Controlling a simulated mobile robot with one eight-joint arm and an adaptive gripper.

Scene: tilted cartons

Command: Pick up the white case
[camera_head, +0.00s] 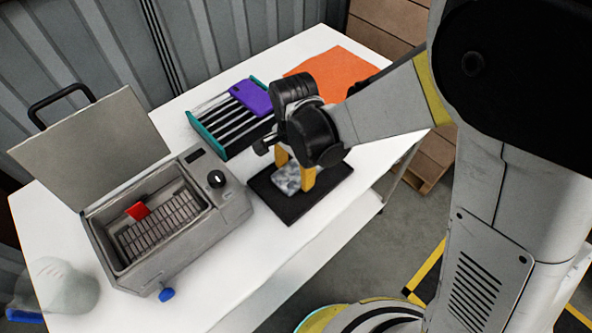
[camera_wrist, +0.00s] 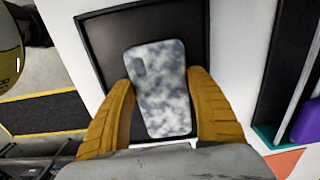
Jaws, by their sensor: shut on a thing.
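The white case (camera_head: 286,178) is a phone-shaped piece with a mottled white and grey-blue pattern and a camera cutout near one corner. In the wrist view the case (camera_wrist: 160,88) stands between the two yellow fingers, over a black mat (camera_wrist: 97,40). My gripper (camera_head: 296,178) is shut on the case at the black mat (camera_head: 333,184) on the white table. In the wrist view my gripper (camera_wrist: 162,115) has a finger at each long side of the case. I cannot tell whether the case touches the mat.
A grey open-lidded machine (camera_head: 232,205) with a basket and a red piece (camera_head: 138,211) stands at the left. A slotted rack (camera_head: 210,122) with a purple phone-like piece (camera_head: 252,97) lies behind the mat. An orange sheet (camera_head: 345,68) lies at the back right. The front table strip is clear.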

